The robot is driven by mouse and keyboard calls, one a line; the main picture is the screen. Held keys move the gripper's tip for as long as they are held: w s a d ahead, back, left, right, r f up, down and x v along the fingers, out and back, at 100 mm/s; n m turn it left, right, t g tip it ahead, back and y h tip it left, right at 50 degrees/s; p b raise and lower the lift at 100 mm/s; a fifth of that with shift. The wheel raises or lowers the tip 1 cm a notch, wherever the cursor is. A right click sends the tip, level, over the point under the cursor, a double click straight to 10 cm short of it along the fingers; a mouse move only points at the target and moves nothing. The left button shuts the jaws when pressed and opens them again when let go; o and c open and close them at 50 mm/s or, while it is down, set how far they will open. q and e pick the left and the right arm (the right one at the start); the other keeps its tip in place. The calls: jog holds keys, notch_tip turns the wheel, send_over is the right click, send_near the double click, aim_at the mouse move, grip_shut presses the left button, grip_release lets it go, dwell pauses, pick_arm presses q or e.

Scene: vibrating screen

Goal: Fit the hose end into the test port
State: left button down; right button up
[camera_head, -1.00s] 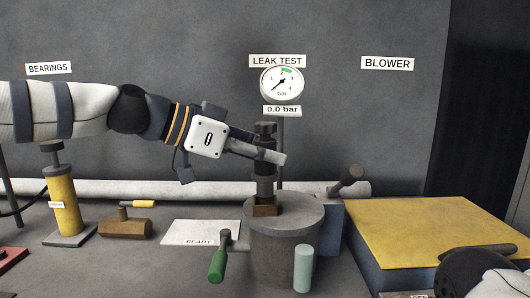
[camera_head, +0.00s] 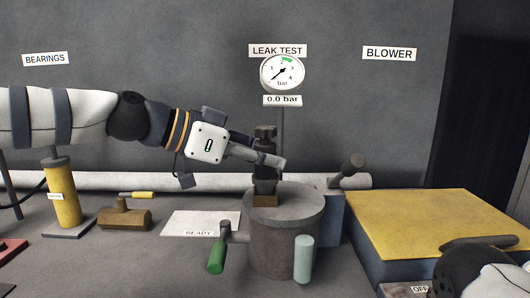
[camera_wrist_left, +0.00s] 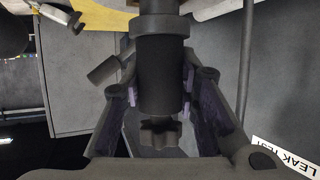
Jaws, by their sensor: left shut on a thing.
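The hose end (camera_head: 265,172), a dark upright cylinder with a knobbed top, is held by my left gripper (camera_head: 268,158). In the left wrist view the same dark cylinder (camera_wrist_left: 162,75) stands between the two fingers (camera_wrist_left: 160,92), which touch it on both sides. Just under it, a brown block-like test port (camera_head: 265,201) shows on top of the grey drum (camera_head: 310,240). The cylinder's lower end meets or nearly meets the block; I cannot tell whether it is inside.
The gauge (camera_head: 282,73) reads near zero, above a "0.0 bar" label (camera_head: 283,100). A green-handled lever (camera_head: 217,256) and a pale cylinder (camera_head: 304,258) are at the drum's front. A yellow-topped box (camera_head: 440,225) stands right, a yellow pump (camera_head: 64,195) left.

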pick_arm(q)
jog(key=shift+f, duration=0.5)
jog(key=c, duration=1.2)
grip_release()
jog(key=v, duration=1.2)
